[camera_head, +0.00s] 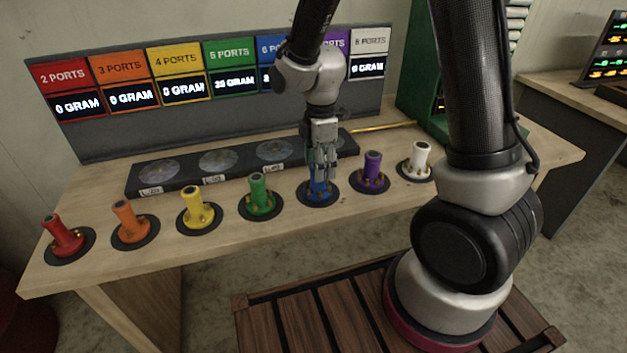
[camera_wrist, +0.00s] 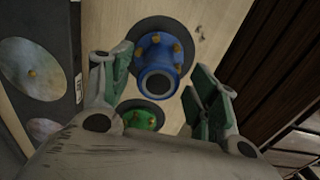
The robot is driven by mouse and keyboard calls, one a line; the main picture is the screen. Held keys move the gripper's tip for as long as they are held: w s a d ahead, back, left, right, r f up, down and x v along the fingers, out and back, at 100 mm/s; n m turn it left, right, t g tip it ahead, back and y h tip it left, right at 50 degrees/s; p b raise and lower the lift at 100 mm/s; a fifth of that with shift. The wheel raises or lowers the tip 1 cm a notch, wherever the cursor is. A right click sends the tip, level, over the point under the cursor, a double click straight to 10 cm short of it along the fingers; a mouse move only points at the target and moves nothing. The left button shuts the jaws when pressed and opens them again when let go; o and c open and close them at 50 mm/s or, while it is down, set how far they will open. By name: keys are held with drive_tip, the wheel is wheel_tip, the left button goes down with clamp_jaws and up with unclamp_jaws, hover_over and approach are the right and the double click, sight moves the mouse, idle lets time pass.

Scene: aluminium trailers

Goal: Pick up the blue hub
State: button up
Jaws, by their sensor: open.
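The blue hub (camera_head: 319,190) stands upright on a black round pad on the wooden table, between the green and purple hubs. My gripper (camera_head: 320,168) is directly over it, pointing down, and hides much of its upper part in the head view. In the wrist view the blue hub (camera_wrist: 159,68) shows its round open top and a flange with brass-coloured studs. My gripper (camera_wrist: 160,92) is open there, one finger on each side of the view, with the blue hub beyond and between them. Whether a finger touches it I cannot tell.
The green hub (camera_head: 260,195) and purple hub (camera_head: 372,172) stand close on either side. Red (camera_head: 66,236), orange (camera_head: 130,222), yellow (camera_head: 198,208) and white (camera_head: 420,160) hubs share the row. A black scale strip (camera_head: 192,178) lies behind, before a labelled display board (camera_head: 120,135).

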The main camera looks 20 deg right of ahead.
sight(320, 191)
drive_tip(key=f, duration=0.5)
drive_tip(key=shift+a+f, duration=0.25)
clamp_jaws()
